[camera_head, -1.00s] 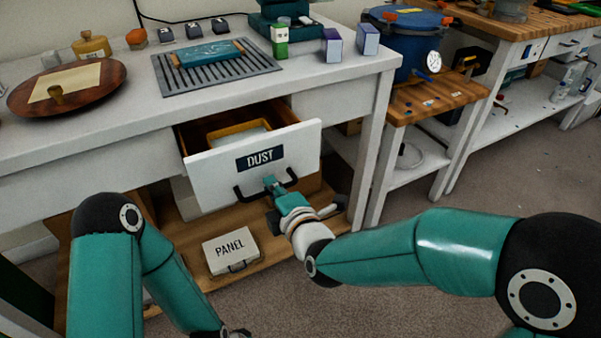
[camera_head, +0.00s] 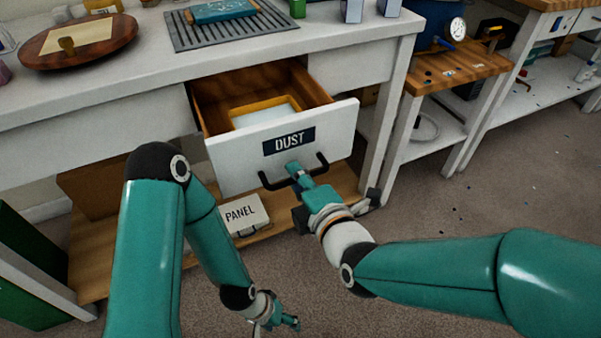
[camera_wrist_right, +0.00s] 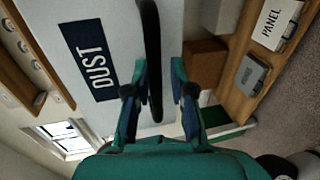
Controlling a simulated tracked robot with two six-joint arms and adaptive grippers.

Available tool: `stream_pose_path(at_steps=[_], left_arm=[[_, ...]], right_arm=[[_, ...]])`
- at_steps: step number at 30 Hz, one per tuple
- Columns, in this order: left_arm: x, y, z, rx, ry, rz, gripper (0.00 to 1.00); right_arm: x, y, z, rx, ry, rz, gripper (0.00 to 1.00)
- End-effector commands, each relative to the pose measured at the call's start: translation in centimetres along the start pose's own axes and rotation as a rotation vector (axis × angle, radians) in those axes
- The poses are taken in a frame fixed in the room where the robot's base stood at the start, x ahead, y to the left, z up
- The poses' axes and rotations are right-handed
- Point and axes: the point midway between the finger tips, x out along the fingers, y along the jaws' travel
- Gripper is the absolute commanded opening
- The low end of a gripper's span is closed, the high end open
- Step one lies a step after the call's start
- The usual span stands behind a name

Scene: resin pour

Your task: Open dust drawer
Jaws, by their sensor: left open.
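The dust drawer (camera_head: 235,165) is pulled out from under the white bench, its front labelled DUST. A yellow-rimmed bin (camera_head: 240,121) with a pale inside sits in it. The black bar handle (camera_head: 323,160) is on the drawer front; it also shows in the right wrist view (camera_wrist_right: 153,50). My right gripper (camera_head: 294,170) is at the handle. In the right wrist view its two fingers (camera_wrist_right: 154,88) stand apart on either side of the bar, with gaps showing. My left gripper (camera_head: 290,322) is open and empty, low over the floor in front of the bench.
The white bench top (camera_head: 300,42) holds a round wooden board (camera_head: 115,35) and a grooved grey mat (camera_head: 190,40). A PANEL case (camera_head: 245,213) lies on the wooden lower shelf below the drawer. Bench legs stand right of the drawer. The floor in front is mostly clear.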

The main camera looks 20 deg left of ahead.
Motion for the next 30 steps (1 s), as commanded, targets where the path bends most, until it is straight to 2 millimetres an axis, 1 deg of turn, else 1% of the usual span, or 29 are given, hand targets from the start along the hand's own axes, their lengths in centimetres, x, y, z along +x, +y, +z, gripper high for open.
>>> stream_pose_path(at_steps=[2, 10, 13, 17, 24, 27, 30], left_arm=[[0.0, 0.0, 0.0, 0.000, 0.000, 0.000, 0.67], [0.0, 0.0, 0.0, 0.000, 0.000, 0.000, 0.67], [-0.1, 0.0, 0.0, 0.000, 0.000, 0.000, 0.67], [-0.1, 0.0, 0.0, 0.000, 0.000, 0.000, 0.67], [-0.1, 0.0, 0.0, 0.000, 0.000, 0.000, 0.67], [-0.1, 0.0, 0.0, 0.000, 0.000, 0.000, 0.67], [0.0, 0.0, 0.0, 0.000, 0.000, 0.000, 0.67]], right_arm=[[0.0, 0.1, 0.1, 0.001, -0.004, 0.003, 0.37], [0.0, 0.3, 0.4, 0.003, -0.009, 0.009, 0.37], [-0.4, 0.4, 0.4, 0.003, -0.010, 0.010, 0.37], [-1.9, 0.3, 0.4, 0.003, -0.010, 0.010, 0.37], [-5.7, 0.2, 0.3, 0.003, -0.008, 0.009, 0.37], [-6.8, 0.1, 0.3, 0.002, -0.007, 0.007, 0.37], [-7.3, 0.1, 0.2, 0.002, -0.007, 0.007, 0.37]])
